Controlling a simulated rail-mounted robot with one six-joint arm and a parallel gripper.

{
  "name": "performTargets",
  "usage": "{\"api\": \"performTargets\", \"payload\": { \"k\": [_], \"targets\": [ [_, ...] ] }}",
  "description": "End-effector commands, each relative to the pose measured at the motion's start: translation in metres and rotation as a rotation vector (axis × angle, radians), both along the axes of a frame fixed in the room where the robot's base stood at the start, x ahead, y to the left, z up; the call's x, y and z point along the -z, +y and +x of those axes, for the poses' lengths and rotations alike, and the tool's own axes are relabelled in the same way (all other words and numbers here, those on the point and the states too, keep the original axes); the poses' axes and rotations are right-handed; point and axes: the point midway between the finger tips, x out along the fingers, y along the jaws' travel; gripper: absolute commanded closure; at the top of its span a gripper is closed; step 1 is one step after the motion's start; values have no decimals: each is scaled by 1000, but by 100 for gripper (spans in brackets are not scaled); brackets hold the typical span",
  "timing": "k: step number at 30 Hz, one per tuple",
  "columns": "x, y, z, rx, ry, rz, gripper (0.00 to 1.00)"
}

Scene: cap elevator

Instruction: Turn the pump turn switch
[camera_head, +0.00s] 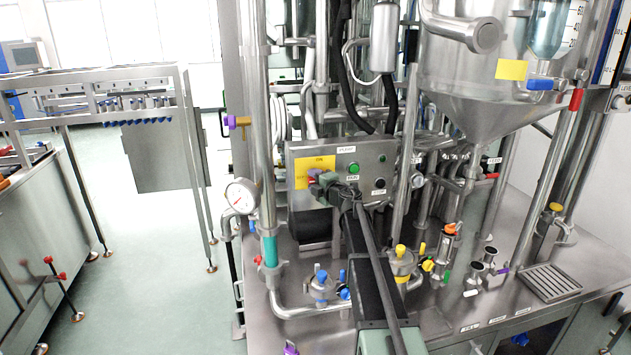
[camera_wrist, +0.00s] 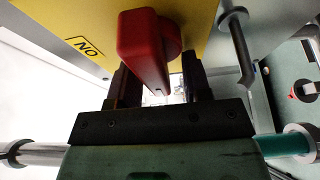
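The pump turn switch (camera_wrist: 147,45) is a red knob with a long handle on a yellow plate (camera_wrist: 85,30) marked ON, which appears upside down in the wrist view. In the head view, the yellow plate (camera_head: 303,170) is on the left of the steel control box (camera_head: 372,158), and my gripper mostly hides the switch. My gripper (camera_wrist: 160,82) is open, with one black finger on each side of the red handle. A gap shows between the handle and the right finger; contact on the left side cannot be told. In the head view my gripper (camera_head: 322,186) is at the box front.
A green button (camera_head: 353,168) and a black button (camera_head: 379,183) are right of my gripper on the box. A pressure gauge (camera_head: 241,195) and a vertical pipe (camera_head: 262,130) stand left. Yellow-topped and blue-handled valves (camera_head: 320,286) crowd the bench below.

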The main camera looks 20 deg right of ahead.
Motion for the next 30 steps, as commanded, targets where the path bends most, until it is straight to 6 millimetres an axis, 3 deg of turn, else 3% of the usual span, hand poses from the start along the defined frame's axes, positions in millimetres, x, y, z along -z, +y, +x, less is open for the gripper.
{"api": "performTargets", "payload": {
  "k": [5, 12, 15, 19, 30],
  "targets": [
    [0, -3, -22, 0, 0, 0, 55],
    [-1, -18, -81, 4, 0, 0, 55],
    [-1, -22, -97, 4, 0, 0, 55],
    [-1, -25, -106, 3, 0, 0, 55],
    [-1, -26, -106, 3, 0, 0, 55]
  ]
}}
